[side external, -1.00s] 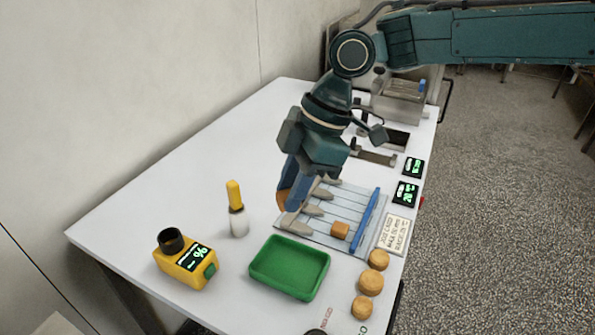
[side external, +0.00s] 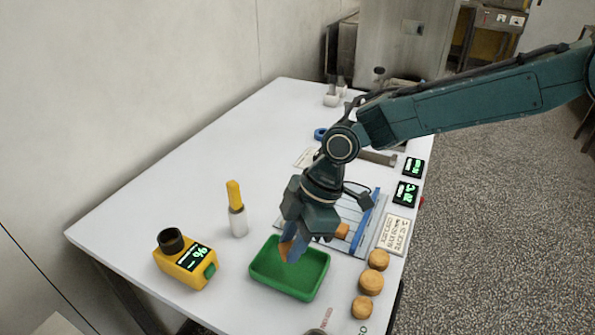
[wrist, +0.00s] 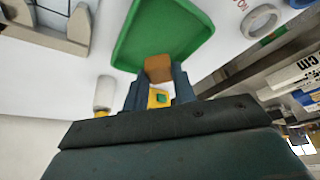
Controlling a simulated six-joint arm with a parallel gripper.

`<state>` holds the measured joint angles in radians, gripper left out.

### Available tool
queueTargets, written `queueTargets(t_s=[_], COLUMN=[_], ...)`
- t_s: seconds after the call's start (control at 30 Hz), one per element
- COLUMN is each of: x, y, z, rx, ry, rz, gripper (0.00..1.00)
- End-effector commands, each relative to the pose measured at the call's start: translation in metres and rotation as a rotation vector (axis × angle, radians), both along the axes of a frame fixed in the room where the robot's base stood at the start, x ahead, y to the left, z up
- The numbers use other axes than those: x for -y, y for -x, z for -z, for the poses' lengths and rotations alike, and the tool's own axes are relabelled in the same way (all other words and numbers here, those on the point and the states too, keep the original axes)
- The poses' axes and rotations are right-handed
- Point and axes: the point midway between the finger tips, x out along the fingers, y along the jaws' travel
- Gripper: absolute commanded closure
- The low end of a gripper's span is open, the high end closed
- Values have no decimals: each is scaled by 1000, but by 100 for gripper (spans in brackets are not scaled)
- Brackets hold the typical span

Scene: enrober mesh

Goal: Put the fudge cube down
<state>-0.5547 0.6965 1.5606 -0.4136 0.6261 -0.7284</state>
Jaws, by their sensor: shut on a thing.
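The brown fudge cube (wrist: 158,67) is between my fingertips in the wrist view. My gripper (side external: 291,255) is shut on it, pointing down over the green tray (side external: 312,278). The tray also shows in the wrist view (wrist: 165,28), behind the cube. In the side view the fingers hide most of the cube, and I cannot tell whether it touches the tray floor. Another orange-brown cube (side external: 342,231) sits on the slatted mesh (side external: 352,212), partly behind my gripper.
A yellow meter (side external: 185,262) and a yellow-handled brush (side external: 236,210) stand left of the tray. Several round tan pieces (side external: 370,282) lie to its right, near a printed card (side external: 394,234). A blue bar (side external: 366,222) lies along the mesh. The table's left part is clear.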

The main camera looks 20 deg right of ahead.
Motion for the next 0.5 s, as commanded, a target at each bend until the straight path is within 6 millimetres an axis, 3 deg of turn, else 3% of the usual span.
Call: queueTargets(t_s=[0.33,0.5], x=[0,0], y=[0,0], z=[35,42], rx=[-2,-1], ry=[2,1], rz=[0,1], gripper=[86,86])
